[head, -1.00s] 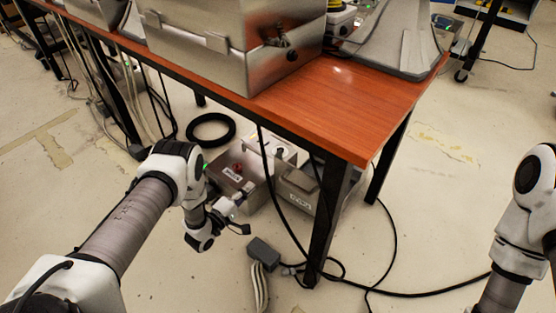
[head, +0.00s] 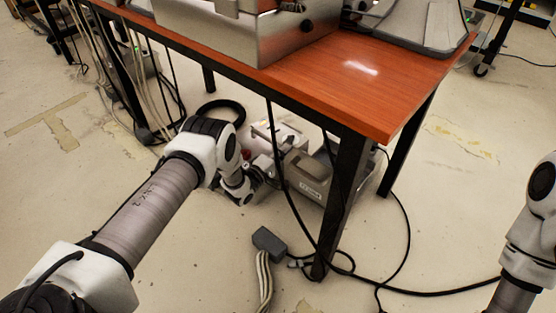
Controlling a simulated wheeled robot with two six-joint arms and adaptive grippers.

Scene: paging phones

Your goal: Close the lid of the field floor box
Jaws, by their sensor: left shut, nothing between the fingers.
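Grey metal floor boxes stand on the floor under the table. The one on the right (head: 309,180) has a label on its front, and its lid position is hard to tell. A box with a pale top (head: 283,133) is behind it. A box with a red button (head: 246,154) is on the left and mostly hidden behind my left arm. I cannot tell which one is the field floor box. My left gripper (head: 267,168) is shut and empty, low in front of the boxes; contact is unclear. My right arm shows at the right edge, its gripper outside the picture.
The wooden table (head: 345,95) overhangs the boxes, with a black leg (head: 341,205) to their right. Black cables hang in front and run over the floor. A grey plug block (head: 269,242) lies nearer. A black ring (head: 222,107) lies behind.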

